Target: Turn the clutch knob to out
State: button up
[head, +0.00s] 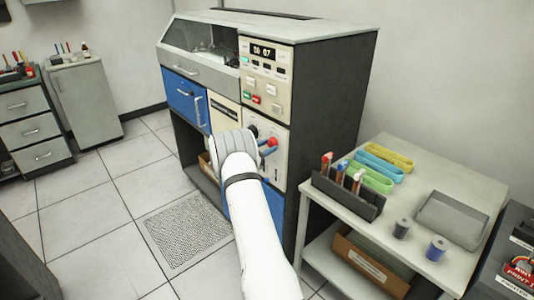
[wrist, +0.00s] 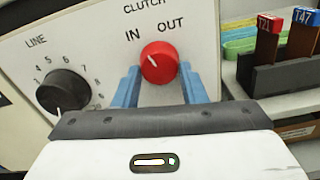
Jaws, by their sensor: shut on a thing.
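The clutch knob (wrist: 160,64) is round and red with a white pointer line, on a cream panel below the labels IN and OUT. Its line leans up and left, toward IN. My gripper (wrist: 158,76) has its blue fingers at the left and right sides of the knob and is shut on it. In the head view, my gripper (head: 267,149) is at the machine's front panel, and part of the red knob (head: 272,142) shows beside a blue finger. My wrist hides part of the panel there.
A black LINE knob (wrist: 63,91) with a numbered scale is left of my gripper. The grey machine (head: 338,110) has blue drawers and buttons above. A side table (head: 425,180) at right holds trays, a dark rack (head: 345,194) and spools. Tiled floor is open at left.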

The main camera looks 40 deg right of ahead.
jog(key=m+b, duration=0.4)
jog(key=b, duration=0.3)
jog(key=m+b, duration=0.4)
jog(key=b, duration=0.4)
jog(key=shift+w+f+m, duration=0.2)
jog(key=shift+m, duration=0.1)
jog(key=m+b, duration=0.1)
jog(key=b, duration=0.2)
jog(key=shift+r+m, duration=0.2)
jog(key=shift+m, duration=0.1)
jog(key=shift+r, duration=0.15)
jog(key=o, duration=1)
jog(key=a, duration=0.7)
jog(key=shift+s+a, duration=0.25)
jog(key=shift+a, duration=0.15)
